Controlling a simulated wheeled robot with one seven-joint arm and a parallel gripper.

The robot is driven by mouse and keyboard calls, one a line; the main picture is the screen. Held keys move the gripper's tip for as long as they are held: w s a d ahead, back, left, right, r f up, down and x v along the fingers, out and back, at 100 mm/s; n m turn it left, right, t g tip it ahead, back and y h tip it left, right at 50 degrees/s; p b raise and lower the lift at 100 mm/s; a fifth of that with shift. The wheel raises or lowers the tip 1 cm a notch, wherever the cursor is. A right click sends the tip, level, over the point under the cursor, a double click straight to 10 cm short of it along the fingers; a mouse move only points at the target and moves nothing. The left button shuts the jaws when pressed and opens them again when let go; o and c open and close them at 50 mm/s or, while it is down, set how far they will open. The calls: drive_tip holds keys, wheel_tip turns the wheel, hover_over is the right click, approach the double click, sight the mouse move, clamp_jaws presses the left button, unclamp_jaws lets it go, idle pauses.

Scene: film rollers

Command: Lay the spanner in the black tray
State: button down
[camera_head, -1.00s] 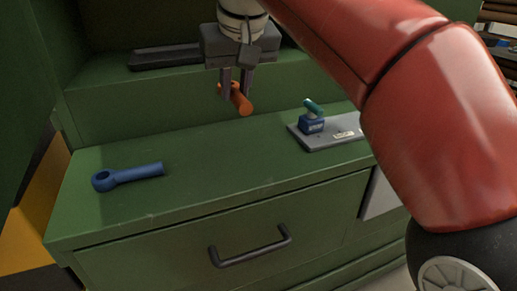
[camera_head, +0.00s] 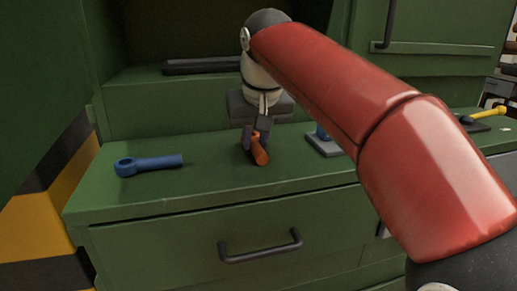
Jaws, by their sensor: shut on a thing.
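A blue ring-ended tool, shaped like a spanner (camera_head: 150,164), lies flat at the left of the green worktop. My gripper (camera_head: 256,140) points down over the middle of the worktop and is shut on an orange rod-like tool (camera_head: 260,151). The orange tool is tilted, its free end toward the front. It is at or just above the worktop; I cannot tell if it touches. Its held end is hidden by the fingers, so its full shape is unclear. The black tray (camera_head: 202,67) sits on the raised shelf behind, partly hidden by my arm.
The green worktop (camera_head: 210,181) is clear between the blue tool and my gripper. A grey plate (camera_head: 326,147) with a blue block (camera_head: 321,132) stands to the right, partly behind my arm. A yellow-handled thing (camera_head: 487,115) lies at the far right. A drawer handle (camera_head: 260,247) juts out in front.

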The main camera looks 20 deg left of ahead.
drive_tip(key=shift+r, duration=0.1)
drive_tip(key=shift+f, duration=0.2)
drive_tip(key=c, duration=1.3)
unclamp_jaws()
drive_tip(key=shift+r, duration=0.15)
drive_tip(key=p+v, duration=0.4)
drive_tip(key=v, duration=0.8)
drive_tip(key=shift+s, duration=0.1)
